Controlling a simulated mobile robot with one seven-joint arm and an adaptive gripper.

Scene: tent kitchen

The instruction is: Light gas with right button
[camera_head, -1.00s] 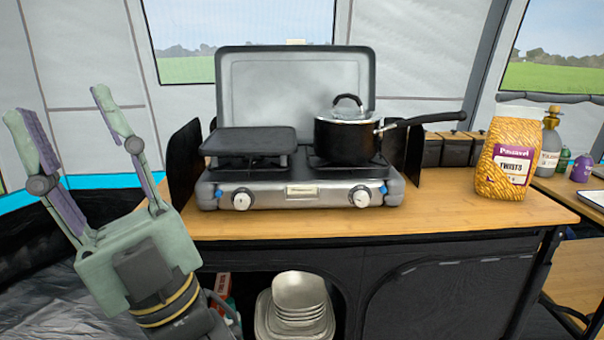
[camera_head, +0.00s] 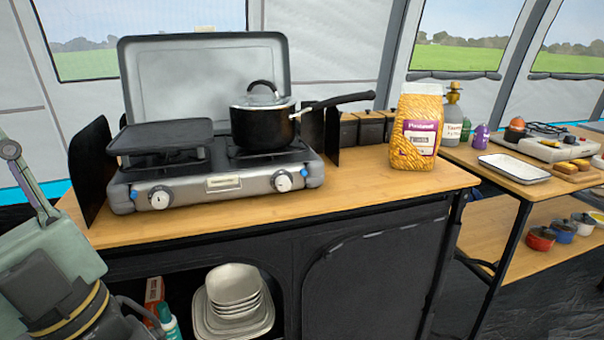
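The silver camping stove (camera_head: 226,183) stands on the wooden counter with its lid raised. Its right knob (camera_head: 282,181) is white, with a small blue button (camera_head: 304,172) beside it. Its left knob (camera_head: 160,197) is also white, with a blue button (camera_head: 133,193) to its left. A black pot (camera_head: 263,128) with a glass lid sits on the right burner. A dark griddle plate (camera_head: 160,136) covers the left burner. My gripper is at the left edge, left of the stove and apart from it. Only one finger (camera_head: 28,180) shows; the other is outside the picture.
A pasta bag (camera_head: 416,128) stands on the counter (camera_head: 368,183) right of the stove. Dark windshields (camera_head: 89,168) flank the stove. Stacked dishes (camera_head: 233,300) sit on the shelf below. A second table at right holds a white tray (camera_head: 514,168). The counter's front strip is clear.

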